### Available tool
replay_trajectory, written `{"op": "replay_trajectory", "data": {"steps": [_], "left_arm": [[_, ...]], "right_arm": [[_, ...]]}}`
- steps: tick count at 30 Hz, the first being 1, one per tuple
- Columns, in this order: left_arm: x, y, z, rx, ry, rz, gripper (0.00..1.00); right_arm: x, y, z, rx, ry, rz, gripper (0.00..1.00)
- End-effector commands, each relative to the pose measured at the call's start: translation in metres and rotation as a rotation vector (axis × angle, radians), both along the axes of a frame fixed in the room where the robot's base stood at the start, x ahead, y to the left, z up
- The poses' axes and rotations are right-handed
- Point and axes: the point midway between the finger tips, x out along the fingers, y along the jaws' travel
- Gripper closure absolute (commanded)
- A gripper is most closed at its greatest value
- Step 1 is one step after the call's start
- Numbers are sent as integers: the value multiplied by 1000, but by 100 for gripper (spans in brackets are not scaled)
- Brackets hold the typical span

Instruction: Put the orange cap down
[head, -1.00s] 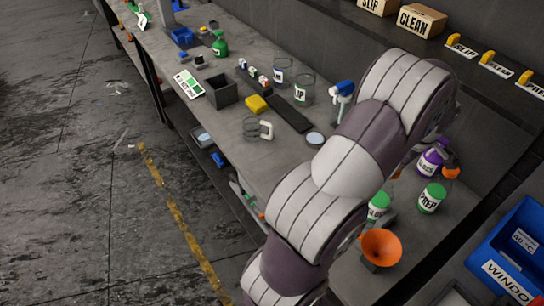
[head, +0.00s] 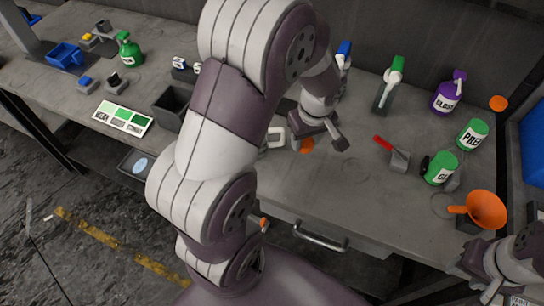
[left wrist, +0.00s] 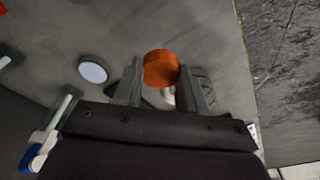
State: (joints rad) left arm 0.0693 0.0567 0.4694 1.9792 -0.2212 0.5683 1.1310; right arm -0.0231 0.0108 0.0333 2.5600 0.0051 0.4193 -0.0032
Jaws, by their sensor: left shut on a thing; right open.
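I cannot tell whether the cap touches the bench. My right gripper (head: 474,262) is partly in view at the lower right, in front of the orange funnel (head: 485,208), open and empty.
Green-topped bottles (head: 440,168) and a purple bottle (head: 447,94) stand at the right, with another orange piece (head: 498,103) near them. A red-handled tool (head: 392,150) is right of my left gripper.

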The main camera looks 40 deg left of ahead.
Motion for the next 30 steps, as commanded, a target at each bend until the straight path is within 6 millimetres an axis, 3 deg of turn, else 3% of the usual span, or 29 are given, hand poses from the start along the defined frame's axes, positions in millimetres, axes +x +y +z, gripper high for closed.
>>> {"op": "replay_trajectory", "data": {"steps": [3,16,29,30], "left_arm": [[3,0,-9,2,-8,-57,95],[3,0,-94,4,-6,-69,95],[4,-1,-105,3,-11,-68,95],[4,0,-104,3,-11,-68,52]], "right_arm": [[0,0,0,0,0,0,57],[0,0,-5,0,0,0,57],[0,0,-10,0,0,0,57],[0,0,-9,0,0,0,57]]}}
